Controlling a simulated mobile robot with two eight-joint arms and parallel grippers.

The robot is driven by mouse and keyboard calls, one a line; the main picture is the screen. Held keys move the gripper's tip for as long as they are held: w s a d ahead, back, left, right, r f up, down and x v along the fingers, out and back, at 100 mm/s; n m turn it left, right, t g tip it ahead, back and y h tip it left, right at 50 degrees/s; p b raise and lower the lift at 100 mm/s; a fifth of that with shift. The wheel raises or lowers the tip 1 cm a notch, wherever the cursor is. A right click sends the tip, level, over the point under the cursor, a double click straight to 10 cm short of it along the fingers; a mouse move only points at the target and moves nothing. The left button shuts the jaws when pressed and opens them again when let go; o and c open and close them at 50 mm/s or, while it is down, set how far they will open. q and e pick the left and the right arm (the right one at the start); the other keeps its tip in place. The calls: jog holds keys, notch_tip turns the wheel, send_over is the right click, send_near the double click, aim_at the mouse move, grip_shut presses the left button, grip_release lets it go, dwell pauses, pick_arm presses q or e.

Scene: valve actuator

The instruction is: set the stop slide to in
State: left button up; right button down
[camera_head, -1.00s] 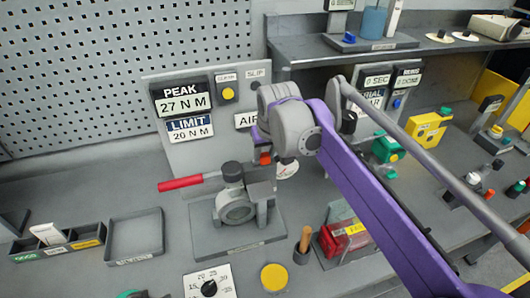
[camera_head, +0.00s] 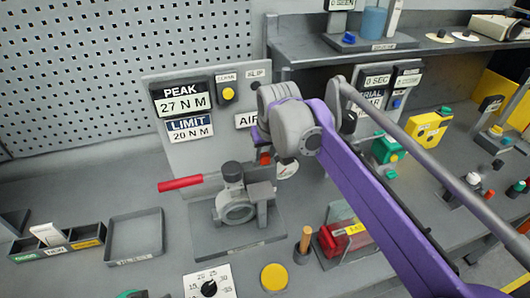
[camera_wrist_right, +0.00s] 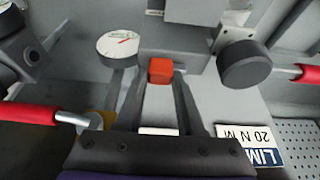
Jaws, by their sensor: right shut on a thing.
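The valve fixture (camera_head: 236,208) with its red lever (camera_head: 180,184) stands on a grey base plate on the bench. A small orange-red block (camera_wrist_right: 160,70), seemingly the stop slide's grip, sits against a grey housing in the right wrist view. It also shows in the head view (camera_head: 265,158), partly hidden by my arm. My right gripper (camera_wrist_right: 161,78) is shut on this block, one finger on each side. In the head view the right gripper (camera_head: 262,146) is mostly hidden behind my wrist. No in or out marking is readable. My left gripper is not in view.
A panel behind shows PEAK 27 N M (camera_head: 183,99) and LIMIT 20 N M (camera_head: 190,129). A round gauge (camera_wrist_right: 118,44) is close beside the gripper. A wooden-handled tool (camera_head: 304,241) and a red box (camera_head: 343,237) stand in front. An empty tray (camera_head: 135,262) lies left.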

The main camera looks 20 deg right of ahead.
dwell(0.4)
jog(key=shift+a, duration=1.45)
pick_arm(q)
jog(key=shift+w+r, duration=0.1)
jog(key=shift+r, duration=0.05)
pick_arm(e)
jog(key=c, duration=0.5)
grip_release()
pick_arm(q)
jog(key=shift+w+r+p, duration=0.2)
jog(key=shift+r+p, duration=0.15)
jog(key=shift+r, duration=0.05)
pick_arm(e)
jog(key=v, duration=1.1)
